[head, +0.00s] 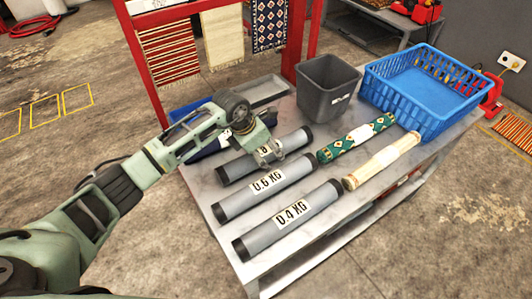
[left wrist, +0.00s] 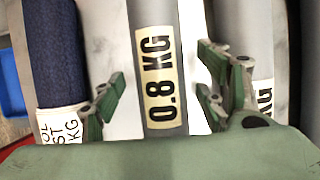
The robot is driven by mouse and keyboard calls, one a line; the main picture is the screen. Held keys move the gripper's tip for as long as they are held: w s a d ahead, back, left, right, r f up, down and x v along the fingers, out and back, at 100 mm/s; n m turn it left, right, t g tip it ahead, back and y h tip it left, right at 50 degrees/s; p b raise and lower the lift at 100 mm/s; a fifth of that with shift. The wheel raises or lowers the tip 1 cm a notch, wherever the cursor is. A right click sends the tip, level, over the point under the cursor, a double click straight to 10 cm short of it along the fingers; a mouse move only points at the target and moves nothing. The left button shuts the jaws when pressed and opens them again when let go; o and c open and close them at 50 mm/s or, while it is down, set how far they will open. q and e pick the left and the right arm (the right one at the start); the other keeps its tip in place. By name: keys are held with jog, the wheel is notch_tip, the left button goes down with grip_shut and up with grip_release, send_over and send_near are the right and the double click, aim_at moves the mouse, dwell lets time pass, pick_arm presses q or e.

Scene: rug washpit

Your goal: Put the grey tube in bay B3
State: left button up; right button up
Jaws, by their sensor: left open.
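Three grey tubes with black ends lie side by side on the metal table. The farthest tube (head: 236,168) reads 0.8 KG in the left wrist view (left wrist: 154,25); the middle tube (head: 237,203) reads 0.6 KG and the nearest tube (head: 261,240) reads 0.4 KG. My left gripper (head: 268,154) is over the 0.8 KG tube and hides part of it. In the left wrist view its open fingers (left wrist: 160,88) stand apart on either side of that tube. I cannot tell whether they touch it. No bay marked B3 can be read. My right gripper is out of view.
A dark blue roll (left wrist: 52,50) lies beside the 0.8 KG tube. A green patterned roll (head: 350,139), a cream roll (head: 381,161), a dark bin (head: 324,96) and a blue crate (head: 451,116) share the table (head: 308,265). A red rack (head: 140,62) stands behind. Yellow outlines (head: 46,109) mark the floor.

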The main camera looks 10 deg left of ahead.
pick_arm(q)
grip_shut()
jog(key=shift+w+r, duration=0.1)
jog(key=shift+r, duration=0.05)
dwell(0.7)
